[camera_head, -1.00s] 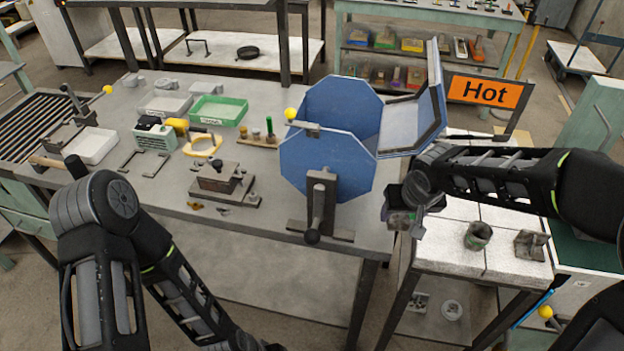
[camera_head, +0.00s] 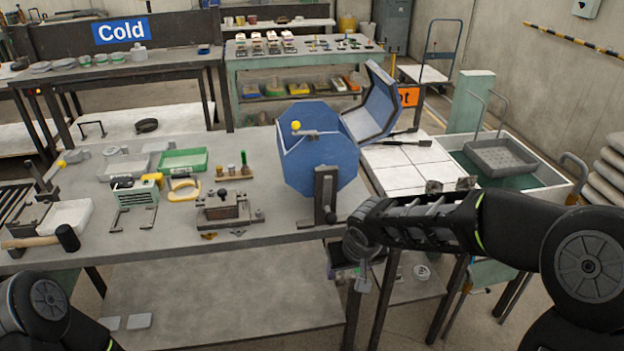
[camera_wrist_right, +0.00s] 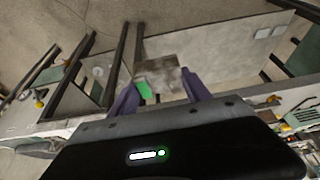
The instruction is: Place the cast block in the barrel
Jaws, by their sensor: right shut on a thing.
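The blue eight-sided barrel (camera_head: 318,165) stands on the table in the head view, its hinged blue lid (camera_head: 375,103) swung open to the right. My right gripper (camera_head: 346,274) points down by the table's front right edge, in front of and below the barrel. In the right wrist view, its purple fingers (camera_wrist_right: 160,92) are shut on a grey-brown block (camera_wrist_right: 162,72), which I take for the cast block. A green patch shows at the block's lower left. The block is mostly hidden in the head view. My left arm enters at lower left; its gripper is out of view.
A black lever (camera_head: 328,195) stands before the barrel. A clamp fixture (camera_head: 225,208), a green tray (camera_head: 183,160) and a mallet (camera_head: 50,240) lie left of it. A white-tiled table (camera_head: 400,178) stands right. The floor before the table is free.

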